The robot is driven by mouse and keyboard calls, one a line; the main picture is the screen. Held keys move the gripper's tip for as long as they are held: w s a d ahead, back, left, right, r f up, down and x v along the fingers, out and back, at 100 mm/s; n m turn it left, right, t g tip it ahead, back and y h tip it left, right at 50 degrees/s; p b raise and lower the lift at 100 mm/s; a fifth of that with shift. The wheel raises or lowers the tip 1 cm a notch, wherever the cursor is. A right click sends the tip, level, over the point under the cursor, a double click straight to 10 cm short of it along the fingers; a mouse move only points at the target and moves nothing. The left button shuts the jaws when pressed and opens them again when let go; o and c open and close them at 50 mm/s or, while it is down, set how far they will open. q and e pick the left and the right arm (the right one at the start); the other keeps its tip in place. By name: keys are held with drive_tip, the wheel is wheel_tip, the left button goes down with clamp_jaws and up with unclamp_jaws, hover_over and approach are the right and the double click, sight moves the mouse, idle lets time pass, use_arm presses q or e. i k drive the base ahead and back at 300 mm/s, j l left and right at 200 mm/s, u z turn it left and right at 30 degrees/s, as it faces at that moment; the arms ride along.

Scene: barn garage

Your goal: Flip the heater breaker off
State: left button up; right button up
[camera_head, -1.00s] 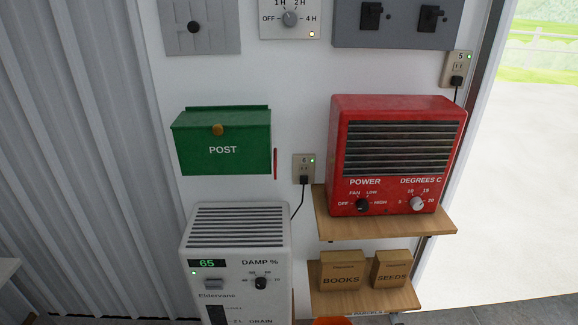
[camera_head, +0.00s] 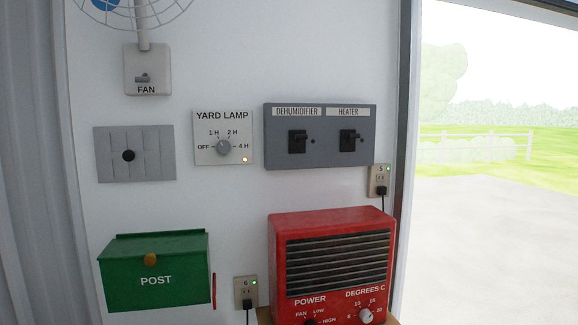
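A grey breaker box (camera_head: 320,160) is mounted on the white wall, right of the yard lamp timer. It has two black switches under labels. The heater breaker (camera_head: 348,140) is the right one, under "HEATER". The dehumidifier breaker (camera_head: 297,142) is the left one, under "DEHUMIDIFIER". Each has a small dark dot to its right. Whether the levers are up or down is too small to tell for certain. The red heater (camera_head: 280,262) stands below the box, its lower edge cut off. Neither of my grippers shows in the head view.
The yard lamp dial (camera_head: 224,148), a fan switch (camera_head: 142,77), a grey slatted panel (camera_head: 108,155) and a green post box (camera_head: 180,247) are on the wall. Outlet 5 (camera_head: 378,181) and outlet 6 (camera_head: 246,290) have plugs in. An open doorway lies at right.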

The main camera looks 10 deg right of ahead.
sight(352, 136)
drive_tip(key=z, duration=1.4)
drive_tip(key=i+l+z, duration=0.2)
drive_tip(key=i+l, duration=0.15)
